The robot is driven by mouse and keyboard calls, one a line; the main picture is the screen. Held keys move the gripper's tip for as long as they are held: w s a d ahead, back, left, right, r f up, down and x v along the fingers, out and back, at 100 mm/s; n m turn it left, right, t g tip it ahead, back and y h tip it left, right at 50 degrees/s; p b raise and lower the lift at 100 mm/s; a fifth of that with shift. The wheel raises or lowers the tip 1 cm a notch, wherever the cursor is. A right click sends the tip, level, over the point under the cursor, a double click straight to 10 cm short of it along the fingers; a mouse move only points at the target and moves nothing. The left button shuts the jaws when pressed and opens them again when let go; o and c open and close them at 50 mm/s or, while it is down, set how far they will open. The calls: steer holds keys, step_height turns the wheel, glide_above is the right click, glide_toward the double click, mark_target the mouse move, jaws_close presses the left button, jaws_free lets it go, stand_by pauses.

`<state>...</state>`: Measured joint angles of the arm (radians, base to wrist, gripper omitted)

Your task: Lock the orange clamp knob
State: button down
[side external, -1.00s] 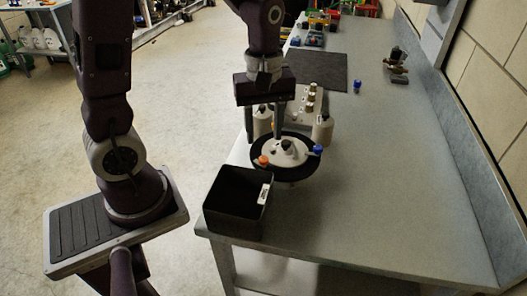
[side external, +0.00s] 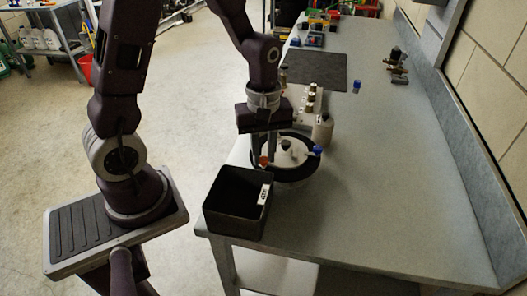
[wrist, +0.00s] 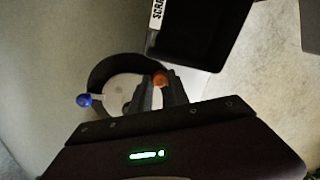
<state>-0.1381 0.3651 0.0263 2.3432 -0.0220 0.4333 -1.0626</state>
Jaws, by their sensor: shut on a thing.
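The orange clamp knob (side external: 263,161) is on the near-left side of a round white-topped unit with a dark ring (side external: 297,174) on the bench. My gripper (side external: 264,154) points down over that side, shut on the orange knob. In the wrist view the orange knob (wrist: 161,79) shows between the tips of my gripper (wrist: 160,88), and the fingers hide part of it. A blue knob (side external: 317,150) sits on the opposite side of the unit; it also shows in the wrist view (wrist: 84,100). Which way the orange knob is turned is hard to tell.
An open black bin (side external: 222,218) with a white label stands close in front of the unit at the bench edge. The bench (side external: 390,200) to the right is clear.

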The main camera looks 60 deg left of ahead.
steer(key=m, duration=1.4)
steer(key=shift+m, duration=2.1)
steer(key=c, duration=1.3)
jaws_free()
steer(key=shift+o, duration=0.2)
